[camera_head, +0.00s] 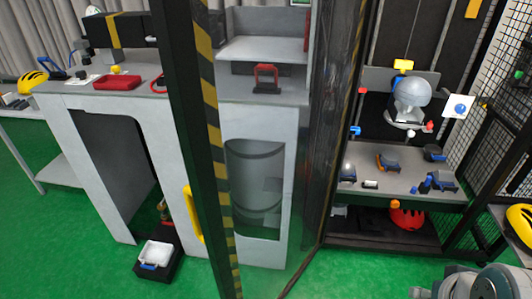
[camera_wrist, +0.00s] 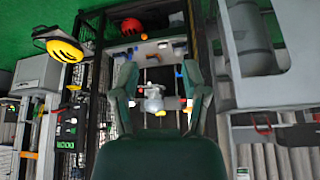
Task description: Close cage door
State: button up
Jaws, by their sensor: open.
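The cage door is a clear panel with a black edge post (camera_head: 190,120) striped yellow and black. It stands open, swung out toward me in the head view, with the cage opening to its right. A yellow handle (camera_head: 193,214) sits low beside the striped post. The drop tower cage (camera_head: 335,130) holds a grey shelf with a round silver piece (camera_head: 411,93). My gripper (camera_wrist: 159,68) shows in the wrist view, which looks upside down. Its two green fingers are apart with nothing between them, and the cage interior lies beyond.
A grey workbench (camera_head: 75,103) with red and black items stands behind and left of the door. A black bin (camera_head: 158,262) with white contents is on the floor. Black mesh (camera_head: 505,130) bounds the right side. Green floor is clear in front.

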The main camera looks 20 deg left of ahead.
aim_at(181, 28)
jog(key=k+j+z, duration=0.15)
jog(key=j, duration=0.3)
jog(key=k+j+z, duration=0.1)
jog(key=k+j, duration=0.15)
jog(key=j, duration=0.2)
jog(key=k+j+z, duration=0.15)
jog(key=j, duration=0.3)
jog(key=k+j+z, duration=0.15)
jog(key=k+j, duration=0.3)
jog(key=j, duration=0.2)
jog(key=k+j, duration=0.1)
jog(key=j, duration=0.25)
jog(key=k+j+z, duration=0.1)
jog(key=j, duration=0.2)
jog(key=k, duration=0.35)
jog(key=i+j+z, duration=0.1)
jog(key=i, duration=0.45)
jog(key=i+j+z, duration=0.1)
jog(key=i+j, duration=0.25)
jog(key=i, duration=0.15)
